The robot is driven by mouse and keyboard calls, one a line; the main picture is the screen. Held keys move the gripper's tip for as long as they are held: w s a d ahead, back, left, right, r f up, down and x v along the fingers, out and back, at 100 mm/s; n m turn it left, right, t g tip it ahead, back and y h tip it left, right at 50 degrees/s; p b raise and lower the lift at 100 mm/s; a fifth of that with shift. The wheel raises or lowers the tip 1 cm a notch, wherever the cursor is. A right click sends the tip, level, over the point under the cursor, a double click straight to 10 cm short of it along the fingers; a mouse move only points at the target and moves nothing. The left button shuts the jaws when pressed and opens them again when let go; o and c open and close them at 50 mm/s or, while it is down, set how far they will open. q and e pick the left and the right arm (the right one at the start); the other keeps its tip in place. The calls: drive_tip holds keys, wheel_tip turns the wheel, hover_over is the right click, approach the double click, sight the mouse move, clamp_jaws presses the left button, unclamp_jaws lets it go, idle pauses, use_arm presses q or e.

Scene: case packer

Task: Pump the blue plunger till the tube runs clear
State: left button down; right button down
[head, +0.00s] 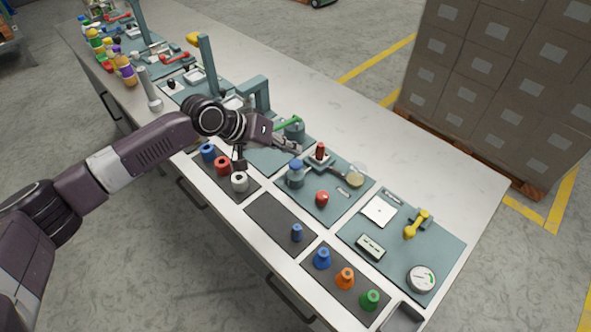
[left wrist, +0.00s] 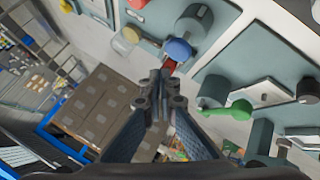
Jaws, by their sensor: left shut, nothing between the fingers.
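The blue plunger (head: 296,165) stands on a grey-teal base on a teal panel near the middle of the bench. Its round blue top also shows in the left wrist view (left wrist: 178,49), just beyond my fingertips. My left gripper (head: 297,150) is shut and empty, just above and behind the plunger in the head view; I cannot tell whether it touches it. The same fingertips show together in the left wrist view (left wrist: 161,76). A clear, round vessel with yellowish contents (head: 355,176) is to the right; I cannot tell if it is the tube. My right gripper is not in view.
A red upright handle (head: 320,150) stands close right of my fingers. A green lever (head: 290,122) is behind them. A red knob (head: 322,197) is in front. Dark mats with coloured pieces line the front edge. The back bench strip (head: 400,145) is clear.

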sight(294, 164)
use_arm(q)
drive_tip(key=shift+f, duration=0.75)
idle(0.8)
drive_tip(key=shift+f, duration=0.15)
drive_tip(key=shift+f, duration=0.3)
drive_tip(key=shift+s+f+b, duration=0.15)
drive_tip(key=shift+f+b, duration=0.55)
drive_tip(key=shift+f, duration=0.7)
idle(1.2)
drive_tip(key=shift+r+p, duration=1.75)
drive_tip(key=shift+r, duration=0.05)
